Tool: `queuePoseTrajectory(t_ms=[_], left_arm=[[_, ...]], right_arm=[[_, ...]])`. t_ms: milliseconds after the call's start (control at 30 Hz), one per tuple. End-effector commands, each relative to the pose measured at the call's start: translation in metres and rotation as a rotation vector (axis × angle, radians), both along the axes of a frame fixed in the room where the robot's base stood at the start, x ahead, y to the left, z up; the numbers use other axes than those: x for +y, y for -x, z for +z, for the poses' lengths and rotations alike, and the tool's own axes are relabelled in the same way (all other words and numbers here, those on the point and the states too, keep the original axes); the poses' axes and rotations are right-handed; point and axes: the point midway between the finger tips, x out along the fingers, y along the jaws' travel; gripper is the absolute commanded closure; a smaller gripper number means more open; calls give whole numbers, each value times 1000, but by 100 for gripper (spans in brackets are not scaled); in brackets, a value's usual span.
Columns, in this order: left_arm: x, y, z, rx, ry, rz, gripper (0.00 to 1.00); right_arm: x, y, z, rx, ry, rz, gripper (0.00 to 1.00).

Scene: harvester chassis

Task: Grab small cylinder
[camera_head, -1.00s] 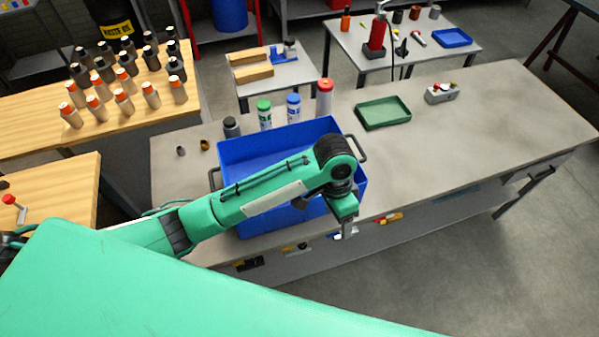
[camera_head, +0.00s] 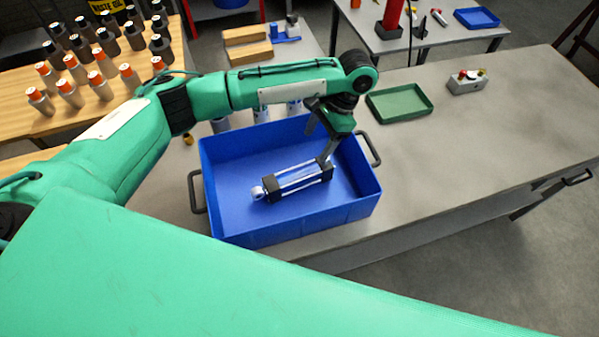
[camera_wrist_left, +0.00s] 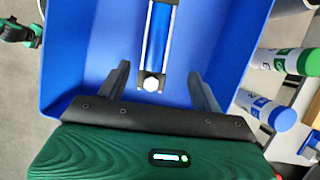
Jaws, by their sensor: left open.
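The small cylinder (camera_head: 292,183) lies inside the blue bin (camera_head: 290,227). It has dark end blocks, pale rods along its body and a round silvery end at its left. In the left wrist view the cylinder (camera_wrist_left: 160,35) points at my gripper, its white round end nearest. My left gripper (camera_head: 325,160) reaches down into the bin by the cylinder's right end in the head view. In the left wrist view its fingers (camera_wrist_left: 158,73) are apart, with the cylinder's round end showing between them and nothing gripped. I cannot tell the remaining height gap.
The bin's walls surround the cylinder, with a dark handle (camera_head: 372,150) at the right. Behind the bin stand bottles, including a green-capped one (camera_wrist_left: 290,62) and a blue-capped one (camera_wrist_left: 265,110). A green tray (camera_head: 400,103) and a small grey box (camera_head: 467,82) sit right; bench front right is clear.

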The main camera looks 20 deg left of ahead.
Motion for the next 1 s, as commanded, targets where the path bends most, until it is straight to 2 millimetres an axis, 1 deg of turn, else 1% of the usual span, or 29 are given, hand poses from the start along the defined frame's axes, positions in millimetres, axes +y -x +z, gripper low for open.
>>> queuePoseTrajectory(t_ms=[33, 100, 200, 233, 367, 533, 633, 767, 800, 900, 1000], left_arm=[[3, 3, -7, 4, -2, 2, 34], [7, 8, -19, 4, -2, 1, 34], [14, 13, -37, 3, -3, 1, 34], [15, 14, -42, 3, -2, 0, 34], [19, 18, -60, 2, -1, 0, 34], [22, 21, -70, 0, 0, -1, 34], [25, 26, -77, 2, -1, -1, 34], [29, 34, -93, 3, -2, 0, 34], [31, 35, -99, 3, -2, 0, 34], [34, 37, -110, 1, -1, 0, 34], [35, 38, -116, 0, 0, -1, 34]], right_arm=[[-3, 13, 4, 16, 3, 1, 74], [-6, 30, 7, 36, 8, 2, 74], [-11, 46, 12, 58, 14, 3, 74], [-13, 48, 13, 61, 16, 4, 74], [-15, 44, 17, 56, 18, 5, 74], [-13, 20, 21, 24, 15, 4, 74], [-12, 13, 30, 15, 13, 5, 74], [-9, 15, 42, 17, 10, 3, 74], [-8, 16, 43, 19, 10, 2, 74], [-5, 23, 45, 28, 5, 2, 74], [-2, 30, 45, 35, 3, 0, 74]])
